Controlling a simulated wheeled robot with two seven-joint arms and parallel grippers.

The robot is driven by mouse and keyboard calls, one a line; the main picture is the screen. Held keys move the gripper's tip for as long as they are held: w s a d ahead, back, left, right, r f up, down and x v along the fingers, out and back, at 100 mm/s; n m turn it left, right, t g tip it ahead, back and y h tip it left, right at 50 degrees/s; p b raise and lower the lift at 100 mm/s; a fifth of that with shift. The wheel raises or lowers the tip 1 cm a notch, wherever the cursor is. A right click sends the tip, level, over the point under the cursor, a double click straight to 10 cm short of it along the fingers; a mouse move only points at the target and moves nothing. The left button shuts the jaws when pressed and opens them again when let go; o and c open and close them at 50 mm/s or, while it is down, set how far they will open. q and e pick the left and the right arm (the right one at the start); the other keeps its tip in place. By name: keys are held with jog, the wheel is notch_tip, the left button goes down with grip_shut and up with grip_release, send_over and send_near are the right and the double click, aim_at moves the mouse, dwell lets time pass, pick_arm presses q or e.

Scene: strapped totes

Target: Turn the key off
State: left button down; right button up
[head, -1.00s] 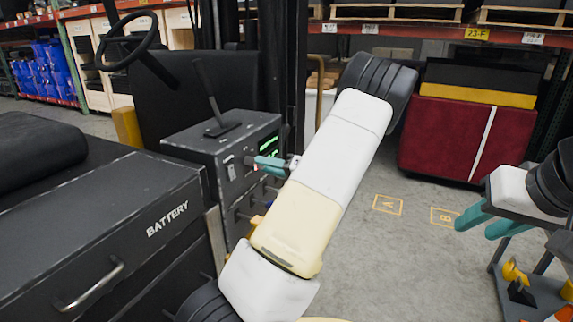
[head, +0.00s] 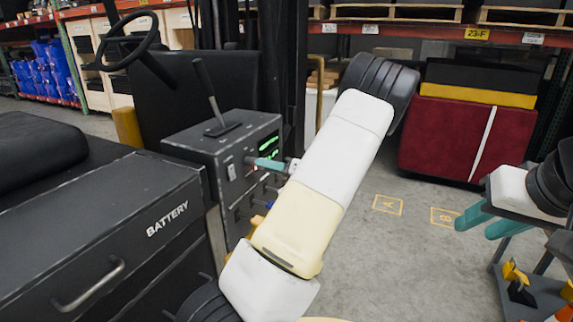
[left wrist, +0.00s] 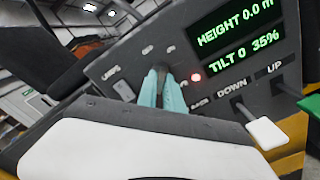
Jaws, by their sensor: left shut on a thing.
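My left gripper (head: 262,163) is at the front face of the dark control console (head: 222,150). In the left wrist view its teal fingers (left wrist: 162,88) are close together and shut on the key (left wrist: 161,69), a small dark piece at the panel. The key is mostly hidden between the fingertips, and I cannot read its angle clearly. The lit green display (left wrist: 236,34) beside it reads height 0.0 m and tilt 0, 35%. A red light (left wrist: 196,78) glows right of the fingers. My right gripper (head: 476,224) is open and empty at the right, over the floor.
A lights switch (left wrist: 124,90) is left of the key; down and up levers (left wrist: 268,132) are to the right. A lever (head: 209,92) stands on the console top. The battery box (head: 110,230) is at the left. Floor beyond, toward the red crate (head: 450,138), is clear.

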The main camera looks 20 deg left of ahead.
pick_arm(q)
jog(key=n, duration=0.8)
jog(key=shift+f+n, duration=0.1)
jog(key=shift+n, duration=0.3)
dwell(0.4)
jog(key=c, duration=1.6)
grip_release()
jog(key=shift+o, duration=0.2)
jog(key=d, duration=0.8)
jog(key=shift+s, duration=0.25)
